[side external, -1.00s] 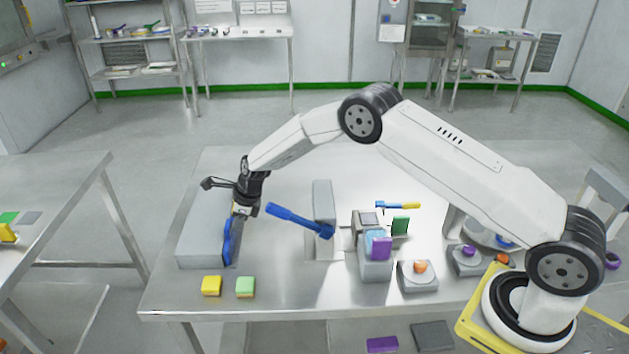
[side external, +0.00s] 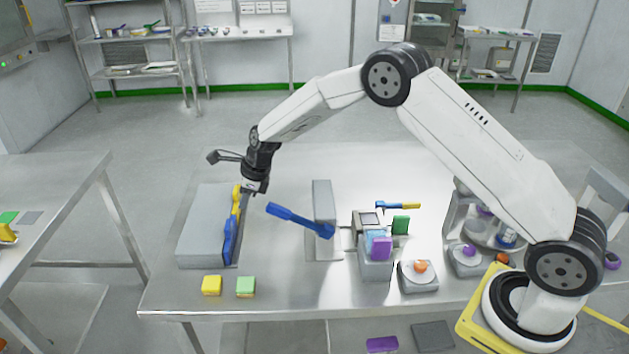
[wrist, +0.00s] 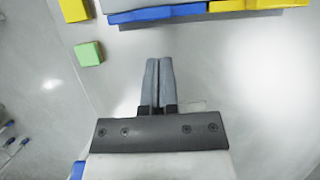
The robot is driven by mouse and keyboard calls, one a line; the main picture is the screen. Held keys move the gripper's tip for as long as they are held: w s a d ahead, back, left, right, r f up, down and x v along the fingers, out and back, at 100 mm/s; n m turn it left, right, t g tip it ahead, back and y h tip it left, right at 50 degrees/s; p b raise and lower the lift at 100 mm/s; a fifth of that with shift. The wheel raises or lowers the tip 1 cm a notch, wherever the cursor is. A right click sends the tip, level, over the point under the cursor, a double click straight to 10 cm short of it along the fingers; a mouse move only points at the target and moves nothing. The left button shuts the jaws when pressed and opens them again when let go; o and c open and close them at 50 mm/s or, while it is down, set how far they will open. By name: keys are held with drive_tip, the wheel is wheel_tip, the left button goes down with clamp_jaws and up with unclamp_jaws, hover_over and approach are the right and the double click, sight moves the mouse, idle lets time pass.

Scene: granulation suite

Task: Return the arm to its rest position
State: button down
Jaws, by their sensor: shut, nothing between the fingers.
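My gripper (side external: 250,190) is shut and empty. It hangs above the table (side external: 285,170), just right of a grey block (side external: 205,225). A blue and yellow tool (side external: 230,232) lies along the right side of that block. In the wrist view my gripper (wrist: 158,62) has its two grey fingers together over bare table, apart from the tool (wrist: 172,12) at the top of the picture.
A blue scoop-like tool (side external: 297,217) leans by an upright grey block (side external: 323,200), right of my gripper. Yellow (side external: 212,285) and green (side external: 246,287) blocks lie near the front edge. A device (side external: 369,224) and button boxes (side external: 418,276) stand nearer my base.

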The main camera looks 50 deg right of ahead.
drive_tip(key=shift+v, duration=1.2)
drive_tip(key=shift+s, duration=0.1)
drive_tip(key=s+d+r+n+h, duration=0.1)
drive_tip(key=s+d+n, duration=0.1)
drive_tip(key=s+n, duration=0.7)
drive_tip(key=s+d+r+n+h, duration=0.1)
drive_tip(key=s+d+r+n, duration=0.1)
drive_tip(key=s+n, duration=0.7)
drive_tip(key=s+d+r+n+h, duration=0.1)
drive_tip(key=s+d+r+n, duration=0.1)
drive_tip(key=s+n, duration=0.7)
drive_tip(key=s, duration=0.4)
drive_tip(key=shift+g, duration=0.3)
